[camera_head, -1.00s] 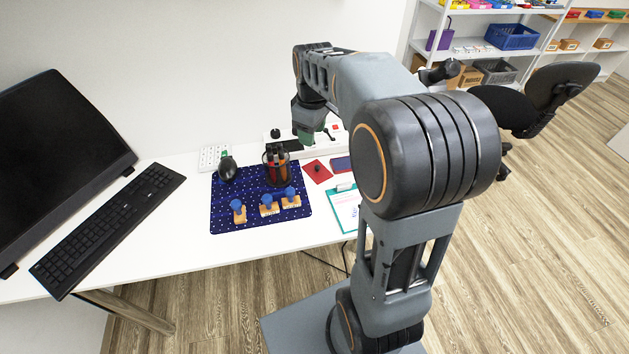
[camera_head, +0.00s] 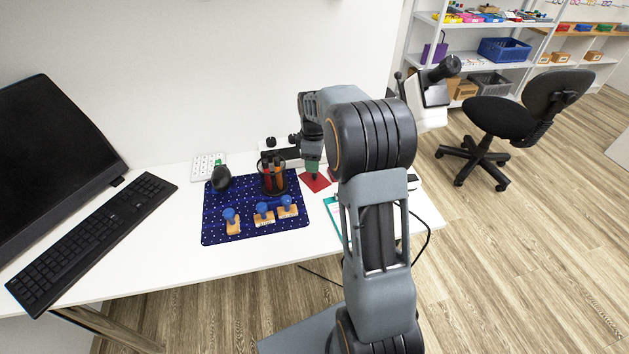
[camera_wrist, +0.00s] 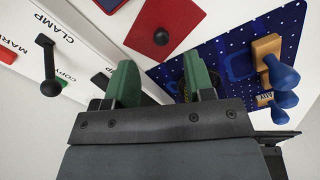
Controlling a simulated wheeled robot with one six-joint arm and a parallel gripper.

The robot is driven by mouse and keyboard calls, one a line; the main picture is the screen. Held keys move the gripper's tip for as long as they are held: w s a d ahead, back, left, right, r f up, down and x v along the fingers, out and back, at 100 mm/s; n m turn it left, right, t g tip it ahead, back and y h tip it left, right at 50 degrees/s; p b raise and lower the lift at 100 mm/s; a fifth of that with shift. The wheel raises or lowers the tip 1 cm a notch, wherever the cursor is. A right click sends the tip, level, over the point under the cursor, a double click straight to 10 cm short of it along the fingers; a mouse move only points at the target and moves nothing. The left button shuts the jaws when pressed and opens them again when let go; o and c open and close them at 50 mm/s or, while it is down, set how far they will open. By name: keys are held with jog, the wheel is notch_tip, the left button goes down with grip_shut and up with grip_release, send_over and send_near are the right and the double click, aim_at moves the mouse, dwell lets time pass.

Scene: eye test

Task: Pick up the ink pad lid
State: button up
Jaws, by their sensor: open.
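The ink pad lid is a flat red square with a small black knob. It lies on the white table in the head view (camera_head: 319,185) and sits at the upper middle of the wrist view (camera_wrist: 178,18). My gripper (camera_head: 312,168) is just behind the lid in the head view, close to it. In the wrist view my gripper (camera_wrist: 160,82) has its two green fingers apart with nothing between them. The knob shows beyond the fingertips. The height between fingers and lid is hard to tell.
In the wrist view, a black ball-ended lever (camera_wrist: 51,86) stands at left beside a panel lettered CLAMP. My arm hides part of the table.

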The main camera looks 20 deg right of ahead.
aim_at(315, 177)
jog(key=shift+s+f+b, duration=0.2)
jog(key=shift+f+b, duration=0.2)
jog(key=shift+f, duration=2.25)
grip_shut()
